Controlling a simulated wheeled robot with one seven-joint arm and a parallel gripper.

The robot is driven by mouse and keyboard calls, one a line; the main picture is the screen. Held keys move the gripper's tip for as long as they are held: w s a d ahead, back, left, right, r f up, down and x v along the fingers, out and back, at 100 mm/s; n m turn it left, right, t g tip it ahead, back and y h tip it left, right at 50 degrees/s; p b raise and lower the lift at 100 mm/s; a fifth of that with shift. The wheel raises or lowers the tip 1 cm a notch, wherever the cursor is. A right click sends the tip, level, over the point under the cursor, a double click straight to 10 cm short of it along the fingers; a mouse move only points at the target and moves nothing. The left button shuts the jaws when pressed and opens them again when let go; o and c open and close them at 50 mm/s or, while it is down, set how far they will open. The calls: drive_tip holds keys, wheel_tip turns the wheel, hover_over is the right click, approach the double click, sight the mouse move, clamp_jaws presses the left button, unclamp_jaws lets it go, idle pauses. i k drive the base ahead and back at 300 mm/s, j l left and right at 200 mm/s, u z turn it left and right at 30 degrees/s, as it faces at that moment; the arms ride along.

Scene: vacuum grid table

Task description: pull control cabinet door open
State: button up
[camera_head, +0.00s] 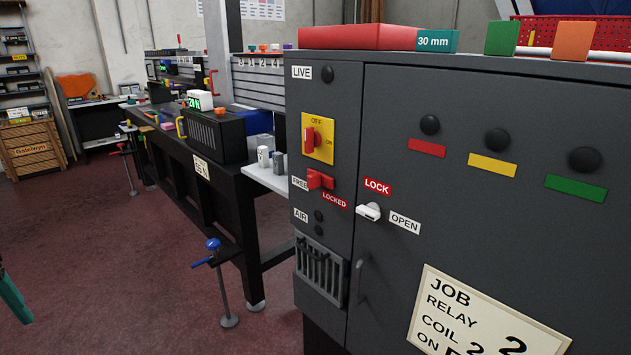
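The grey control cabinet (320,95) fills the right half of the view. Its door (460,230) looks shut, with a thin seam along its left edge. A dark vertical pull handle (360,281) sits low near that edge. A white latch knob (369,211) lies between the red LOCK label (377,187) and the white OPEN label (404,223); I cannot tell its setting for sure. Left of the seam are a red OFF/ON switch (311,141) on a yellow plate and a red FREE/LOCKED lever (320,180). My gripper is not identifiable in view.
A job note (485,320) is on the door. Blocks, including a red one (358,37), lie on the cabinet top. A long black bench (195,165) and a blue-topped clamp stand (220,280) stand left. Open red floor (110,270) lies further left. An unclear teal shape (14,298) enters lower left.

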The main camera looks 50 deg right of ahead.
sight(503, 226)
drive_tip(key=z, duration=0.6)
drive_tip(key=k+j+z, duration=0.1)
drive_tip(key=z, duration=0.85)
drive_tip(key=k+z, duration=0.15)
drive_tip(key=z, duration=0.35)
drive_tip(key=k+z, duration=0.1)
drive_tip(key=z, duration=0.35)
